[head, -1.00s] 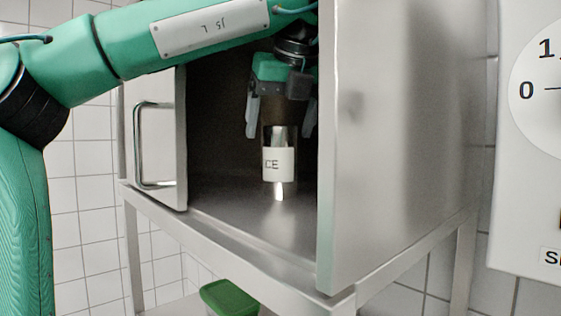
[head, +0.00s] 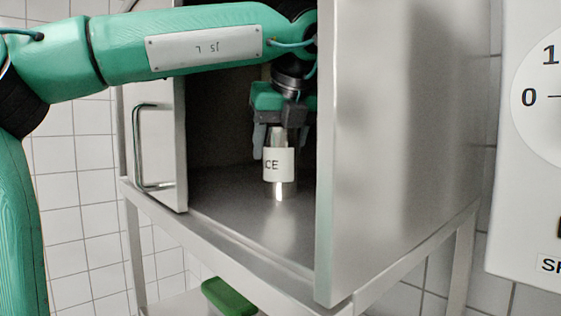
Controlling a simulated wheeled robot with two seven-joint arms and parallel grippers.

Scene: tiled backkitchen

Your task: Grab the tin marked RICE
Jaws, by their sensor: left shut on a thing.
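A shiny metal tin (head: 279,166) with a white label stands upright on the floor of the steel cabinet. The letters "CE" show on its label; the rest of the word is turned out of sight. My left gripper (head: 280,150) reaches down from above inside the cabinet and is shut on the upper part of the tin. One finger shows to the left of the tin, the other to its right. My right gripper is not in view.
The steel cabinet (head: 225,210) stands on a metal frame, with its handled door panel (head: 178,150) at the left and a tall side panel (head: 400,150) at the right. A green object (head: 228,297) lies below. A white dial scale (head: 530,200) is at the far right.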

